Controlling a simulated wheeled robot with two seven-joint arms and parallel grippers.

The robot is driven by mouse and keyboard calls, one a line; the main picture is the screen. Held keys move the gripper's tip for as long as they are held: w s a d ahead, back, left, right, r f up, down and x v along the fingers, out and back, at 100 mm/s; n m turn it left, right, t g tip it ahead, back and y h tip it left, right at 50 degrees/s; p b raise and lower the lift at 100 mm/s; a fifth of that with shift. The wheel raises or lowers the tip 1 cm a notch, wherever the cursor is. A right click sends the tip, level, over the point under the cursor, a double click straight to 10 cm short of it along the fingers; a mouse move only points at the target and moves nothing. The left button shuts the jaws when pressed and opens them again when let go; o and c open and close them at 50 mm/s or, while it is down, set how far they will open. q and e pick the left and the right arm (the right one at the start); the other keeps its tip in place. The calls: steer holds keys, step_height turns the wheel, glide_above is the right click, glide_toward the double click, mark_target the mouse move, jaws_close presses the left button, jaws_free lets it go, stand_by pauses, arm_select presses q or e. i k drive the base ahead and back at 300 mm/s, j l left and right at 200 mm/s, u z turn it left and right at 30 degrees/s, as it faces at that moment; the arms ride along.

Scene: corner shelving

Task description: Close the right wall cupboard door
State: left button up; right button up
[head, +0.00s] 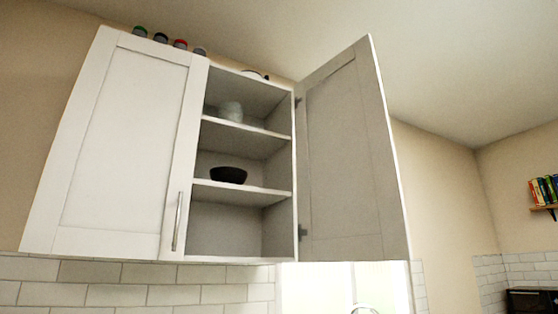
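The right wall cupboard door (350,160) stands wide open in the head view, hinged on the right side of the cupboard and swung out to the right. Its inner face shows; its handle is hidden. The open cupboard (240,196) has shelves with a dark bowl (228,175) on one and a pale stack of dishes or cups (230,111) on the one above. The left door (125,140) is shut, with a vertical metal handle (177,222) at its lower right. Neither of my grippers is in view.
Several small jars (160,38) stand on top of the cupboard. White tiles (120,290) and a bright window (330,285) lie below. A small shelf with books (543,190) hangs at far right. The space before the cupboard looks clear.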

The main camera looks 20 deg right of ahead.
mark_target(351, 206)
steer(key=l+u, duration=0.15)
steer(key=l, duration=0.25)
steer(key=k+l+u, duration=0.2)
steer(key=l, duration=0.25)
steer(key=l+u, duration=0.15)
steer(key=l, duration=0.25)
steer(key=k+l+u, duration=0.2)
steer(key=l, duration=0.2)
steer(key=l+u, duration=0.15)
steer(key=l, duration=0.25)
steer(key=k+l+u, duration=0.2)
steer(key=l, duration=0.15)
steer(key=k+l+u, duration=0.15)
steer(key=l, duration=0.2)
steer(key=k+l, duration=0.2)
steer(key=l, duration=0.2)
steer(key=k+l, duration=0.2)
steer(key=l, duration=0.2)
steer(key=k+l, duration=0.45)
steer(key=l, duration=0.3)
